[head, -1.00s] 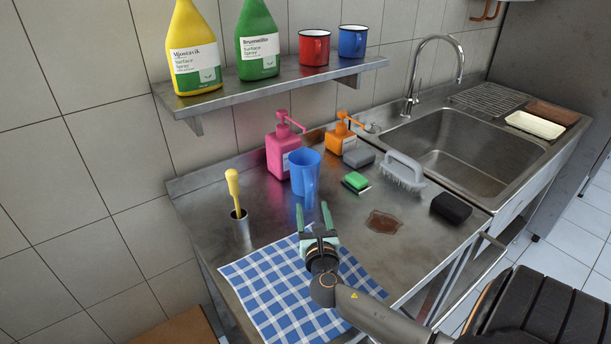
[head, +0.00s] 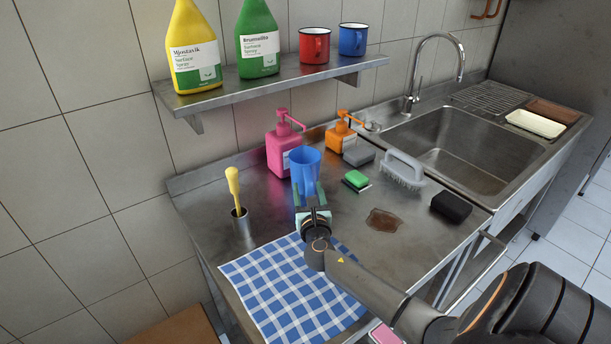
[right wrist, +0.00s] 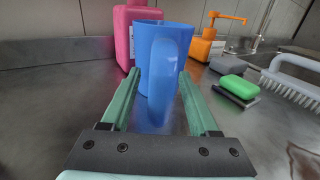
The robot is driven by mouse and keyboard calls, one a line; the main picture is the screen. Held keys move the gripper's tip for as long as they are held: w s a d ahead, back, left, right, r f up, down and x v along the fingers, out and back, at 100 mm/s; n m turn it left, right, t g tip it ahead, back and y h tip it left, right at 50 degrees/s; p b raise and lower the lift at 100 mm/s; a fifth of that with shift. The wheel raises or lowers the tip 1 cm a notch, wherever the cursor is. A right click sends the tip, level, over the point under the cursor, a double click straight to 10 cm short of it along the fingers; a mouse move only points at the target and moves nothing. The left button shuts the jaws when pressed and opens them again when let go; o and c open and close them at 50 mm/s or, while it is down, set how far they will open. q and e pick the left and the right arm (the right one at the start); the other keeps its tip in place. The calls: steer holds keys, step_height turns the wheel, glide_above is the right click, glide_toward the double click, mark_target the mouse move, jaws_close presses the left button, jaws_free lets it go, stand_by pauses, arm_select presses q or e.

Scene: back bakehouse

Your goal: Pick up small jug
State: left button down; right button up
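The small jug is blue (head: 305,166) and stands upright on the steel counter, in front of the pink pump bottle. Its handle faces my right gripper. My right gripper (head: 308,190) is open, with its green fingers pointing at the jug. In the right wrist view the jug (right wrist: 160,62) stands ahead, between the lines of the two fingers (right wrist: 159,88). The fingertips reach the near side of the jug; I cannot tell whether they touch it. My left gripper is not in view.
A pink pump bottle (head: 282,150) stands close behind the jug. A checked cloth (head: 290,290) lies in front.

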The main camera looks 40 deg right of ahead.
jaws_close()
stand_by(1.2)
